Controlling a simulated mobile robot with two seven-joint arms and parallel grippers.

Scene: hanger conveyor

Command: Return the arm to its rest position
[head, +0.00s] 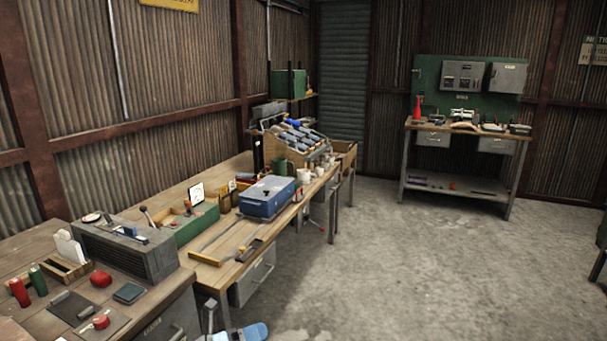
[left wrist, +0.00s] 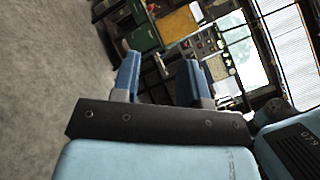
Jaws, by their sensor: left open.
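My left gripper (head: 248,331) shows only in part at the bottom edge of the head view, low over the concrete floor in front of the workbench. In the left wrist view my left gripper (left wrist: 162,72) has its two blue fingers apart with nothing between them. My right gripper is in neither view.
A long wooden workbench (head: 225,240) on the left bears a blue toolbox (head: 267,196), a green tray (head: 183,228) and a grey slatted box (head: 125,248). Another bench (head: 460,190) stands at the back right. The concrete floor (head: 400,260) between them is clear.

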